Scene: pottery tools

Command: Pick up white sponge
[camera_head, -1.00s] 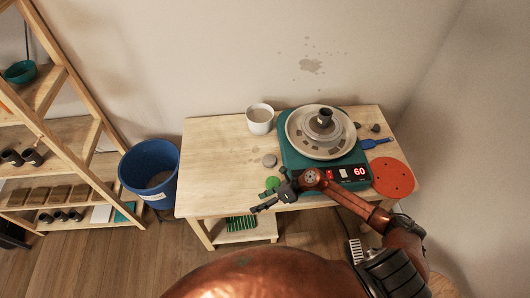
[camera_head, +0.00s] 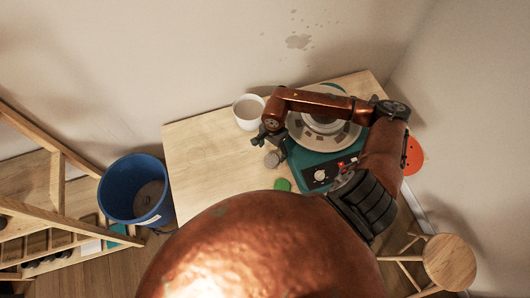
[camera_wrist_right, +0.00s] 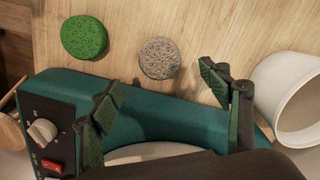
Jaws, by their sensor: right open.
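The white sponge (camera_wrist_right: 159,58) is a speckled, greyish-white round disc lying flat on the wooden table. In the head view the white sponge (camera_head: 272,159) is just below my right gripper (camera_head: 264,139), left of the pottery wheel. In the right wrist view my right gripper (camera_wrist_right: 162,96) has its two fingers wide apart with nothing between them. The sponge appears beyond the fingertips, between the fingers' lines, and is not touched. My left gripper is in neither view.
A green sponge (camera_wrist_right: 84,37) lies beside the white one. The teal pottery wheel (camera_wrist_right: 165,120) is close to my fingers. A white cup (camera_wrist_right: 290,98) stands near the right finger. The table's left part (camera_head: 205,155) is clear. A blue bucket (camera_head: 135,190) stands left of it.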

